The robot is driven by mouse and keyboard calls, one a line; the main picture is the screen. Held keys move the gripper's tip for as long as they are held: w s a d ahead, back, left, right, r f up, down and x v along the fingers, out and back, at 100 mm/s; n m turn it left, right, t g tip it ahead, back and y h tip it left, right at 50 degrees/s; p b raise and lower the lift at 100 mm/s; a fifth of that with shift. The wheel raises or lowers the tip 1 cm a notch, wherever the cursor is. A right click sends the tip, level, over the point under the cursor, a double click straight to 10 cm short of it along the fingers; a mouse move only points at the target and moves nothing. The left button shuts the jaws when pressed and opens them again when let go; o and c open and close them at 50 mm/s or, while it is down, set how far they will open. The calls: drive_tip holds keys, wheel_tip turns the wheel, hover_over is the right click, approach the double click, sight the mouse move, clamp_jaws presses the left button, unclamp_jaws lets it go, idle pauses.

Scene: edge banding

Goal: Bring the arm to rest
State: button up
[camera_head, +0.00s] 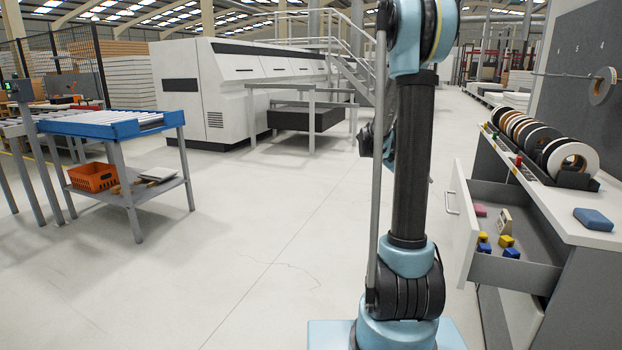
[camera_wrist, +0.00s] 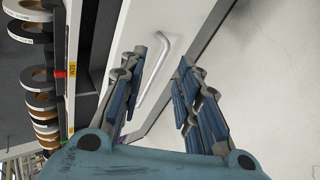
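My arm (camera_head: 412,150) stands upright in the middle of the head view, its links folded over one another. My gripper (camera_wrist: 162,72) shows in the wrist view with its two blue-padded fingers apart and nothing held. The bar handle (camera_wrist: 163,68) of a drawer appears in the gap between the fingers; I cannot tell how far beyond them it lies. In the head view my gripper is mostly hidden behind the arm. The open drawer (camera_head: 512,272) stands to the right of my arm, its handle (camera_head: 451,202) on the front panel.
The drawer holds yellow and blue blocks (camera_head: 505,241), a pink block (camera_head: 479,210) and a beige item (camera_head: 504,221). A roller table (camera_head: 112,124) stands left. The floor (camera_head: 250,250) between is clear.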

drive_tip(key=s+a+f+t+y, duration=0.1)
drive_tip(key=s+a+f+y, duration=0.2)
drive_tip(key=s+a, duration=0.3)
drive_tip(key=s+a+f+n+t+y, duration=0.1)
drive_tip(key=s+a, duration=0.6)
drive_tip(key=s, duration=0.7)
drive_tip(key=s+a+f+t+y, duration=0.2)
drive_tip(key=s+a+f+y, duration=0.3)
drive_tip(key=s, duration=0.5)
drive_tip(key=shift+s+a+f+n+y, duration=0.25)
drive_tip(key=shift+a+n+y, duration=0.2)
drive_tip(key=shift+a, duration=0.7)
drive_tip(key=shift+s, duration=0.15)
